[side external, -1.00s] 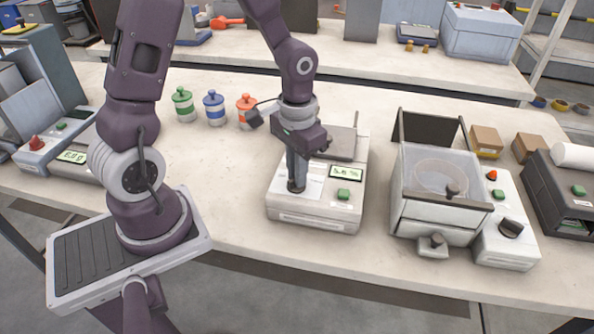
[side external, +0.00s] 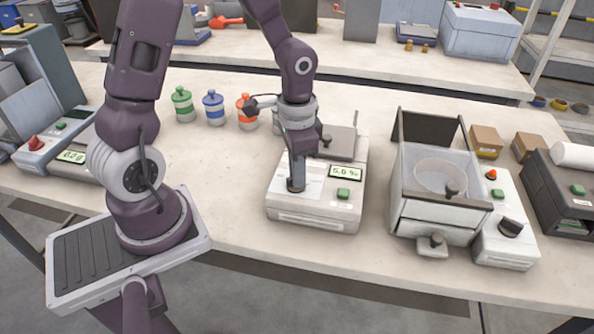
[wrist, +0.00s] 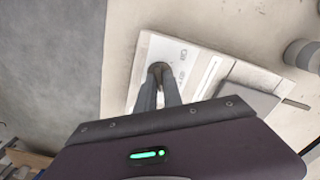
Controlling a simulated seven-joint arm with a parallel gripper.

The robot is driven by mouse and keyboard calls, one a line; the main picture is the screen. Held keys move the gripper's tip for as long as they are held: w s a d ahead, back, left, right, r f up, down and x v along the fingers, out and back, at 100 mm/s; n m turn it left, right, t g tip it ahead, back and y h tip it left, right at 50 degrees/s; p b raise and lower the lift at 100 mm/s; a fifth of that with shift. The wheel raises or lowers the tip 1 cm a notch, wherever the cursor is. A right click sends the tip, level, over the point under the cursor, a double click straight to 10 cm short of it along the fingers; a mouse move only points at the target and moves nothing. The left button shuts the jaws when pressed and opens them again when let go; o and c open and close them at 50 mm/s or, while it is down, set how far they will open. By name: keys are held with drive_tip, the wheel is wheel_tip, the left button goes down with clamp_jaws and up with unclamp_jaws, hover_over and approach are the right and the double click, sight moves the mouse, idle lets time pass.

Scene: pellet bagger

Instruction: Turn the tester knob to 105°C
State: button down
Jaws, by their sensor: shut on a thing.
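The tester (side external: 312,212) is a white box on the bench with a small display (side external: 346,172), a green button (side external: 343,194) and a grey lidded part at its back. The display seems to read about 5.0 %, but the digits are small. My gripper (side external: 296,184) points down at the tester's left front and is shut on the dark knob (side external: 295,187). In the wrist view the two fingers of my gripper (wrist: 160,74) close around the knob, which they mostly hide. The tester's pale panel (wrist: 150,50) shows around it. The knob's pointer and scale cannot be read.
Green, blue and orange lidded jars (side external: 213,108) stand behind and left of the tester. A white machine with a clear bin (side external: 441,178) stands to the right, with a separate dark knob (side external: 510,227). Bare bench lies left of the tester.

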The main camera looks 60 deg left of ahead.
drive_tip(key=c, duration=1.5)
unclamp_jaws()
drive_tip(key=shift+r, duration=0.15)
wheel_tip(320, 180, up, 6)
drive_tip(key=shift+w+r, duration=0.1)
drive_tip(key=shift+r, duration=0.35)
